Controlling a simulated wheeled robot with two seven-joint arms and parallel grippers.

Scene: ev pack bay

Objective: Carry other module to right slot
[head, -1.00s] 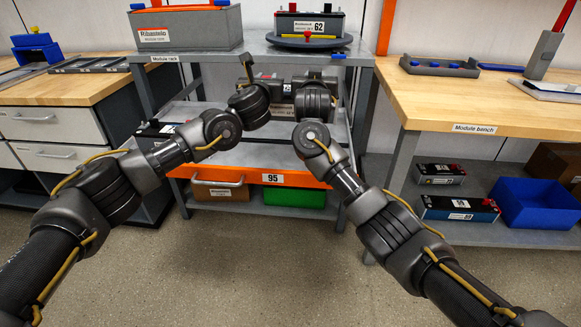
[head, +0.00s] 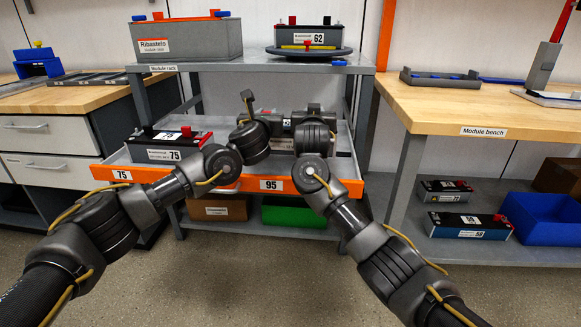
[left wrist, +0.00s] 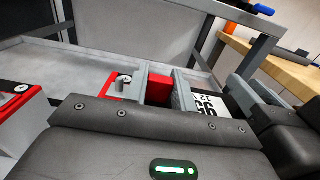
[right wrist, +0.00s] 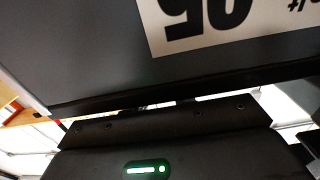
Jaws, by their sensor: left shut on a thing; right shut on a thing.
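The module marked 95 is dark with a white label. In the left wrist view the module's red part (left wrist: 159,86) and 95 label (left wrist: 207,104) are close up. In the right wrist view its dark face (right wrist: 90,45) fills the top. Whether it touches the tray is hidden. The orange-fronted tray (head: 332,188) carries slot labels 75 and 95.
Module 75 (head: 160,150) sits in the tray's left part, beside my left arm. The upper shelf (head: 240,66) above holds a grey case (head: 190,40) and module 62 (head: 302,38) on a round stand. The module bench (head: 480,110) stands at right.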

